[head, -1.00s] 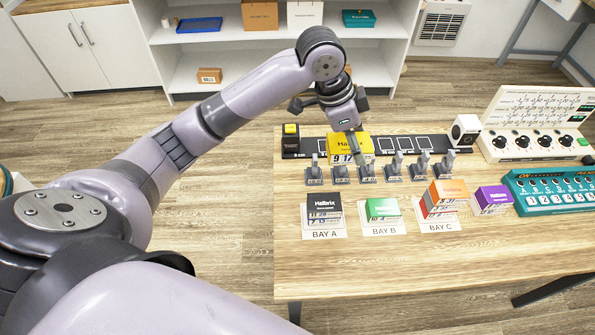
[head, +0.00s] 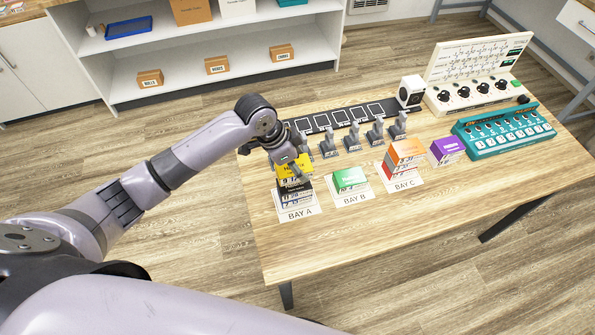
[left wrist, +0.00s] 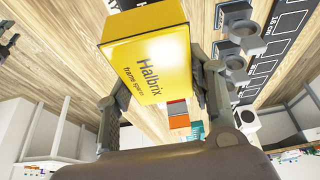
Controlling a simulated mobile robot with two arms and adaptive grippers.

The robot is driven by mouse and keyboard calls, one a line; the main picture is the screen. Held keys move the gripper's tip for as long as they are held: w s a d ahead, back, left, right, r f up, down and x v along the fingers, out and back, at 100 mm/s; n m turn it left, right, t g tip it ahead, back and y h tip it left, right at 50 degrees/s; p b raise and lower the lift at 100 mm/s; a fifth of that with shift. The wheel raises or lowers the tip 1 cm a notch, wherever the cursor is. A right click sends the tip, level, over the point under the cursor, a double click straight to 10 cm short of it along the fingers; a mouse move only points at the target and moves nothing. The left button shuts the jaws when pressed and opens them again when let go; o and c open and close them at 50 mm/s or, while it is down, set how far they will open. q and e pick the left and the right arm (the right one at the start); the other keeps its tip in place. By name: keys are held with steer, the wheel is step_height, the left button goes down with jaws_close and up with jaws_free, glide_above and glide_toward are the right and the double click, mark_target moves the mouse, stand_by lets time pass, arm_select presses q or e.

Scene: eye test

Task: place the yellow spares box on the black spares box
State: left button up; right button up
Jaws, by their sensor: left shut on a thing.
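The yellow spares box (head: 293,167) is held in my left gripper (head: 290,160) at the left end of the table. In the left wrist view the yellow box (left wrist: 150,62) sits between the two fingers, which press on its sides. The black spares box (head: 296,194) stands on the BAY A card (head: 300,214), directly below the yellow box in the head view. Its top is largely hidden, and I cannot tell whether the two boxes touch. My right gripper is out of view.
A green box (head: 350,180) stands on BAY B, and an orange box (head: 405,152) tops the stack on BAY C. A purple box (head: 446,150) is to the right. Grey stands (head: 352,140) line the area behind. The table's front strip (head: 370,225) is clear.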

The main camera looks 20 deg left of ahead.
arm_select(q)
steer(key=shift+f, duration=2.25)
steer(key=o, duration=1.2)
steer(key=b+v, duration=0.1)
steer(key=v, duration=1.1)
